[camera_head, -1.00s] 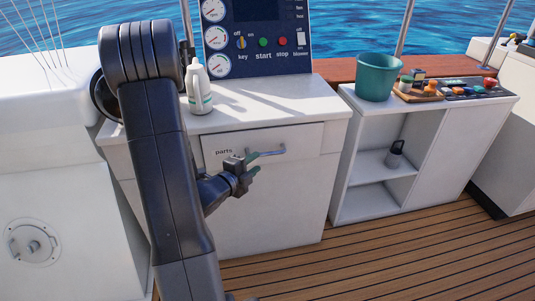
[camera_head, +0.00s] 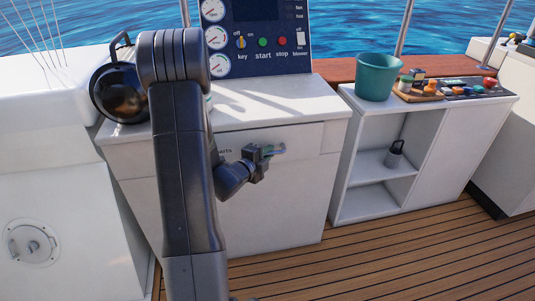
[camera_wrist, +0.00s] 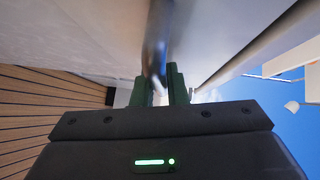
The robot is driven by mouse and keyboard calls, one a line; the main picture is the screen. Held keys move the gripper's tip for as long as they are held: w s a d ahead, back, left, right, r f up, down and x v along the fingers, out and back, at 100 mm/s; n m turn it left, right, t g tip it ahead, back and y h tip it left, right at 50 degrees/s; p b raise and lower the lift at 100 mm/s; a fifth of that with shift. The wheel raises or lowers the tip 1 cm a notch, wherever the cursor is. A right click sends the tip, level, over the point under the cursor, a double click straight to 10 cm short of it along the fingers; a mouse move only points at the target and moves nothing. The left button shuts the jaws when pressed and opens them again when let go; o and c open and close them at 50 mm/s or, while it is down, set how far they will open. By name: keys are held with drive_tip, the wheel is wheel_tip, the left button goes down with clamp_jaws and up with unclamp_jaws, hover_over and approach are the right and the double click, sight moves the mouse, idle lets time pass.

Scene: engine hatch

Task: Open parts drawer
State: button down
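The parts drawer (camera_head: 305,139) is the white front under the console counter, and it looks closed, flush with the cabinet. Its label is partly hidden by my arm. The blue-grey bar handle (camera_head: 280,149) is mostly hidden behind my gripper (camera_head: 272,151) in the head view. In the wrist view the handle bar (camera_wrist: 157,45) runs down between the two dark green fingers of my gripper (camera_wrist: 160,88). The fingers stand apart on either side of the bar, with a gap visible. The bar looks close to the left finger; I cannot tell if it touches.
A teal bucket (camera_head: 376,77) and a tray of colored items (camera_head: 455,88) stand on the right-hand shelf unit (camera_head: 358,185). A gauge panel (camera_head: 258,35) stands behind the counter. The wooden deck (camera_head: 400,255) in front is clear.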

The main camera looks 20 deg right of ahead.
drive_tip(key=s+a+b, duration=0.4)
drive_tip(key=s+b, duration=0.5)
drive_tip(key=s, duration=0.9)
drive_tip(key=shift+a, duration=0.2)
drive_tip(key=c, duration=1.5)
unclamp_jaws()
drive_tip(key=shift+o, duration=0.2)
drive_tip(key=shift+a, duration=0.1)
